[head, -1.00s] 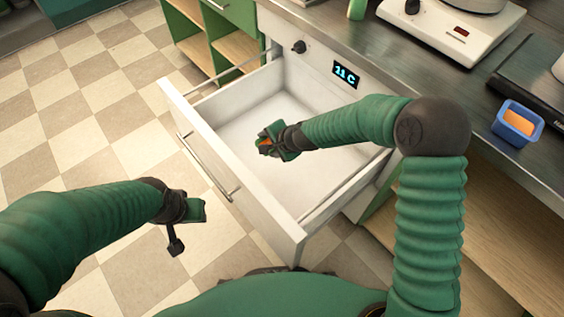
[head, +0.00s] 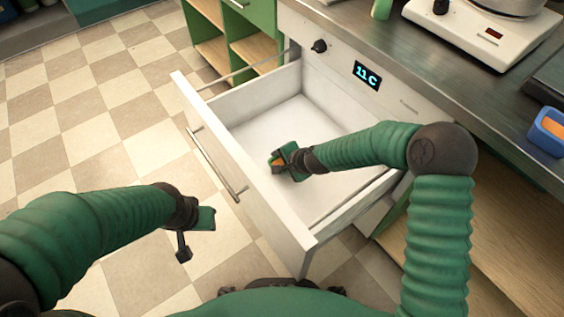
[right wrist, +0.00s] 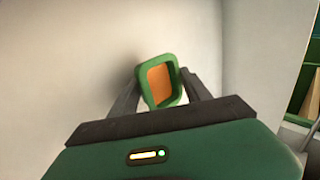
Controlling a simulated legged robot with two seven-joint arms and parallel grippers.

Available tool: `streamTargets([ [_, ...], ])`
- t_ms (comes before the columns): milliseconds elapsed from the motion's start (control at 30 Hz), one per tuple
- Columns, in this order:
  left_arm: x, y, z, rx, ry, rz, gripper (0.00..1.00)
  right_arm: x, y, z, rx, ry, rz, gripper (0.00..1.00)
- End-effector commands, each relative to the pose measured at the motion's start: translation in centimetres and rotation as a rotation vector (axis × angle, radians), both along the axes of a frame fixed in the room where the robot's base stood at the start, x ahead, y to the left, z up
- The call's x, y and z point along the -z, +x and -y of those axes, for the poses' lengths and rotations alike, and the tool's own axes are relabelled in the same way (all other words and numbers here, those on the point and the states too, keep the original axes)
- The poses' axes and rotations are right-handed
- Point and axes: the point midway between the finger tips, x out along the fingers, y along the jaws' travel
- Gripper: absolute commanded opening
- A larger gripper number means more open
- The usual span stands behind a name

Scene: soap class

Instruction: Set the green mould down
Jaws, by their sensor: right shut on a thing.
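The green mould (right wrist: 145,75) has a green rim and an orange filling. In the right wrist view it sits tilted between the two fingers of my right gripper (right wrist: 162,98), which is shut on it. In the head view my right gripper (head: 281,160) is inside the open white drawer (head: 305,230), with the mould (head: 276,160) at its tip. I cannot tell whether the mould touches the drawer floor. My left gripper (head: 192,232) hangs outside the drawer at the lower left, and its finger gap is unclear.
The drawer has a display reading 11 C (head: 367,75) above it. A blue mould with orange filling (head: 547,132) stands on the metal counter at the right, near a white hot plate (head: 480,30). The drawer floor around my gripper looks bare.

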Motion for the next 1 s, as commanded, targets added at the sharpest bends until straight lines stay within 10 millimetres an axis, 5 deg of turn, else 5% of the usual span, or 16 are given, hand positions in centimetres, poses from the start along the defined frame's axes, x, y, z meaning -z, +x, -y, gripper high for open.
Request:
streamTargets([
  [233,0.3,0.0,0.0,0.0,0.0,0.0,0.36,0.7,0.0,-0.1,0.0,0.001,-0.003,0.13],
  [267,0.4,0.0,0.0,0.0,0.0,0.0,0.36,0.8,0.0,-0.1,-0.001,0.001,-0.004,0.58],
  [300,0.4,0.0,0.0,0.0,0.0,0.0,0.36,0.8,-0.1,0.0,-0.001,0.0,-0.005,0.64],
  [533,-0.4,0.0,0.0,0.0,0.0,0.0,0.36,-0.1,-0.2,0.0,-0.002,0.0,-0.007,0.65],
  [1000,-5.7,0.0,0.0,0.0,0.0,0.0,0.36,-9.4,-5.3,3.9,0.001,0.0,-0.003,0.65],
])
